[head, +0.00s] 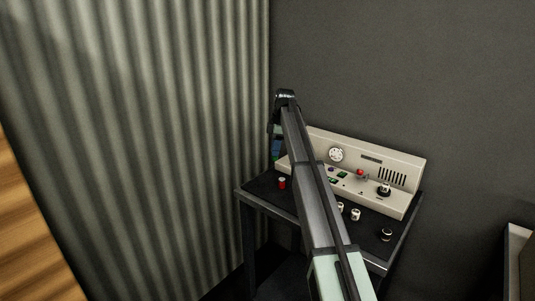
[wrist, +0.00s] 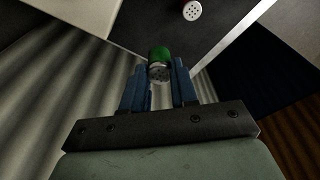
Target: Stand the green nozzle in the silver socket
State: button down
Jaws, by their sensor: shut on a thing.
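My gripper (wrist: 161,70) is shut on the green nozzle (wrist: 159,54). The nozzle has a green body and a grey perforated end, which faces the wrist camera between the two blue fingers. In the head view my gripper (head: 275,150) hangs at the left end of the brewer, above the table's back left part, partly behind my arm. The silver socket cannot be made out for certain. A dark round fitting with a pale top (head: 384,188) sits at the right of the brewer's deck.
The beige brewer (head: 405,168) stands on a dark table (head: 260,193). A red cylinder with a white top (head: 282,183) stands near the table's left side. A small pale cup (head: 355,214) and a dark, silver-topped cylinder (head: 386,234) stand in front. A corrugated wall (head: 160,130) is close on the left.

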jog(key=w+d+r+m+t, duration=0.1)
jog(key=w+d+m, duration=0.4)
jog(key=w+d, duration=0.3)
jog(key=shift+w+d, duration=0.2)
jog(key=shift+d, duration=1.35)
jog(key=shift+f, duration=2.05)
jog(key=shift+f, duration=1.2)
jog(key=shift+c, duration=2)
grip_release()
jog(key=shift+r, duration=0.1)
notch_tip(320, 180, up, 8)
